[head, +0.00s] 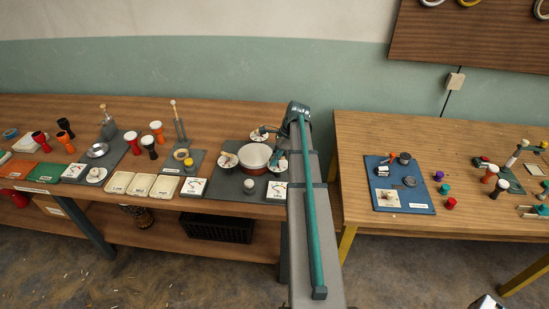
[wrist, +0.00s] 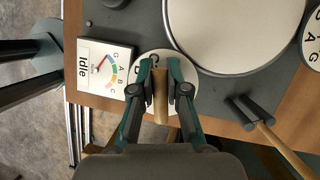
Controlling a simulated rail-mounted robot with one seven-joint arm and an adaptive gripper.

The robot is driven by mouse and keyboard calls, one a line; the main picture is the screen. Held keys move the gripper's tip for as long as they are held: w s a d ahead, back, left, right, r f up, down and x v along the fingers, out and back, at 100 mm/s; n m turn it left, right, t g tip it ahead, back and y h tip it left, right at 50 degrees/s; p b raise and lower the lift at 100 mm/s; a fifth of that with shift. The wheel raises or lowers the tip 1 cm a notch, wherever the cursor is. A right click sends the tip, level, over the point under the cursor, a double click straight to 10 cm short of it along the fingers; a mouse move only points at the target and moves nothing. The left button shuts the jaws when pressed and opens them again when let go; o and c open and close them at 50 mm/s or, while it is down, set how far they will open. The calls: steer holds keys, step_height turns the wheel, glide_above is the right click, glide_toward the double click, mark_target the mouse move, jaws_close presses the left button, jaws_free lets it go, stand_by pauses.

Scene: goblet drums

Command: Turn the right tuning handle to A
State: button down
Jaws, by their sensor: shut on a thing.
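My gripper (wrist: 160,88) is shut on the pale wooden tuning handle (wrist: 160,108) at the right of the drum (wrist: 240,30). The handle stands over a white round dial (wrist: 174,66), whose letters are mostly hidden behind my fingers. In the head view the drum (head: 254,158), pale-topped and red-brown, sits on a grey mat, with my gripper (head: 277,154) over the right dial (head: 281,168). The gauge card (wrist: 103,68) beside the dial reads "Idle", with coloured letter bands and a red needle.
A second dial (wrist: 313,40) is at the right edge of the wrist view, and a grey-forked wooden handle (wrist: 264,130) is at lower right. In the head view, a left dial (head: 228,161) and a back dial (head: 259,135) flank the drum. Cream trays (head: 141,184) stand left.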

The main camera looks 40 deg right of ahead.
steer(key=shift+n, duration=0.5)
steer(key=shift+g, duration=0.3)
steer(key=c, duration=1.2)
jaws_free()
steer(key=shift+o, duration=0.2)
steer(key=shift+r, duration=0.1)
steer(key=v, duration=1.1)
steer(key=shift+d+r, duration=0.25)
steer(key=shift+r, duration=0.1)
steer(key=shift+s, duration=0.15)
